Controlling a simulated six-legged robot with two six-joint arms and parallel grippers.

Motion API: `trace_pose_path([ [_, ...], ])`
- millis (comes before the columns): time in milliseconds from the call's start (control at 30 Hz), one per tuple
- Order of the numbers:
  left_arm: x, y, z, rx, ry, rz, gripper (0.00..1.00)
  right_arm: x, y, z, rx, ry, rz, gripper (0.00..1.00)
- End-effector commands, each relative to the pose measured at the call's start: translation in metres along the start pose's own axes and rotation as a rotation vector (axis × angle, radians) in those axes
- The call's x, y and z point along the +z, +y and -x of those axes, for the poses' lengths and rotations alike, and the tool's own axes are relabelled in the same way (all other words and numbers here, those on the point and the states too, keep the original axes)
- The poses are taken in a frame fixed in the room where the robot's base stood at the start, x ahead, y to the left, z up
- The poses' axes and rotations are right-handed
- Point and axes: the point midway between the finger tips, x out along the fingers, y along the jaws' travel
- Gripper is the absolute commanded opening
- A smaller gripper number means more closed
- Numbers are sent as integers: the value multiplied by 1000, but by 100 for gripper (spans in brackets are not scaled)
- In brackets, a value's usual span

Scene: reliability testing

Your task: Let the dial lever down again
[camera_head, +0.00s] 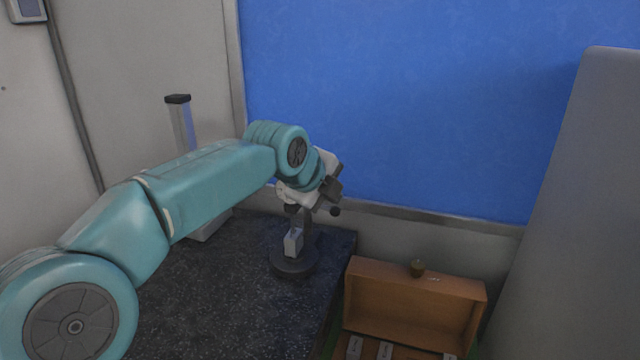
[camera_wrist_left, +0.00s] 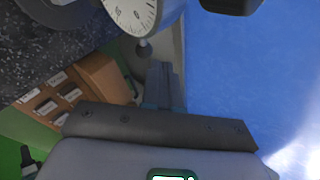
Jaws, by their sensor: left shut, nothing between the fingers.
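The dial gauge stand has a round dark base (camera_head: 293,262) on the dark speckled plate, with a grey block (camera_head: 293,242) on it. In the wrist view, the white dial face (camera_wrist_left: 130,12) is cut off by the top edge. A small dark ball, the lever's knob (camera_wrist_left: 143,48), sits just below the dial; in the head view the knob (camera_head: 335,210) shows right of the stand. My left gripper (camera_wrist_left: 163,72) is shut and empty, its fingertips close below the knob. I cannot tell whether they touch. In the head view my arm hides most of the dial.
The speckled plate (camera_head: 200,290) has clear room in front of the stand. An open wooden box (camera_head: 415,295) with labelled compartments stands to the right, lower down. A grey upright post (camera_head: 180,125) with a black top stands behind my arm. A blue wall panel (camera_head: 420,100) is behind.

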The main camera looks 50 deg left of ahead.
Motion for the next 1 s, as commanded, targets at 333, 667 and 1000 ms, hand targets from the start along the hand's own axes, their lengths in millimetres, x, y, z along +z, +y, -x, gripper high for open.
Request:
trace_pose_path([
  [333,0,-1,74,-9,0,0,0,0,3,-9,0,0,0,43],
  [667,0,-1,143,-6,1,-1,0,0,3,-8,0,0,0,43],
  [1000,0,0,159,-3,-1,1,0,0,3,-8,0,0,0,43],
])
